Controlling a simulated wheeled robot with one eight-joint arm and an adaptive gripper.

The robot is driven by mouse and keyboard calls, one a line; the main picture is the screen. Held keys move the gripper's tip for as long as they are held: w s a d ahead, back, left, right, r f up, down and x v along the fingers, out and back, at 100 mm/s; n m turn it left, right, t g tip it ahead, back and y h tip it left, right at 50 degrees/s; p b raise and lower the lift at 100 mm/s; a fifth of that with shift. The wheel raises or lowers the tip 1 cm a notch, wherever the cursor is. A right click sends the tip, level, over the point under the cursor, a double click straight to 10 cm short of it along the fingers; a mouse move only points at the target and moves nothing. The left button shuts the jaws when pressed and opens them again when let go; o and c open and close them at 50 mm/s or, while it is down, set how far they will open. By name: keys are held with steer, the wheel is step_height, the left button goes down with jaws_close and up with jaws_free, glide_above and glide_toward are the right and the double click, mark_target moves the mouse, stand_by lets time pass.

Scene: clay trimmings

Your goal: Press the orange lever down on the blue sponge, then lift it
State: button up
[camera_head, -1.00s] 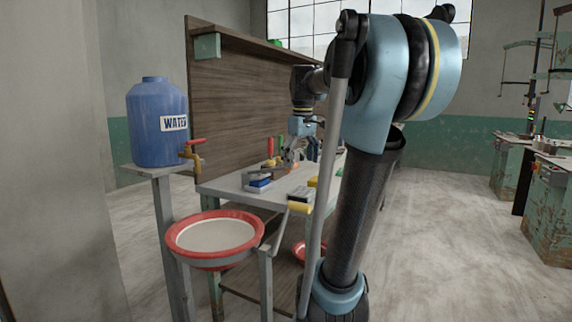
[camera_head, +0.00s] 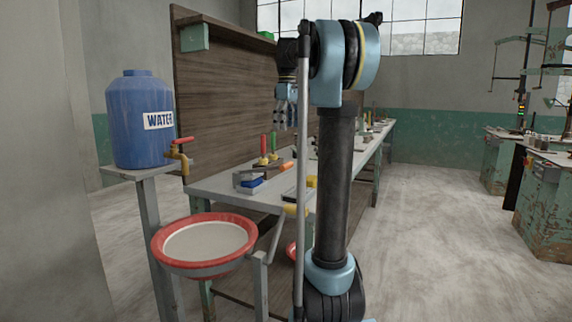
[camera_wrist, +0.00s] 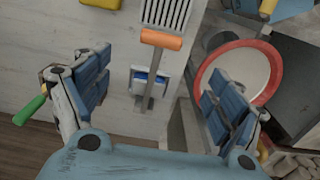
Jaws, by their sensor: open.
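The lever is a grey bar with an orange handle (camera_wrist: 161,39), which also shows in the head view (camera_head: 286,166). In the wrist view the bar runs across the blue sponge (camera_wrist: 150,80). The sponge (camera_head: 252,185) lies on the bench beneath the bar in the head view; whether they touch is unclear. My gripper (camera_head: 286,108) is raised well above the bench. In the wrist view my gripper (camera_wrist: 160,94) is open and empty, its blue-padded fingers wide apart to either side of the bar. The orange handle lies beyond the fingertips.
Red-handled (camera_head: 263,146) and green-handled (camera_head: 273,142) tools stand behind the lever. A red-rimmed basin (camera_head: 205,240) sits at the bench's near end, below a blue water barrel (camera_head: 140,120) with a tap. A slotted grey piece (camera_wrist: 167,13) lies beside the handle.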

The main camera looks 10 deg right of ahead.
step_height(320, 180, down, 14)
steer(key=shift+a+f, duration=0.1)
steer(key=shift+f, duration=0.15)
stand_by(0.3)
steer(key=c, duration=1.5)
steer(key=shift+r, duration=0.1)
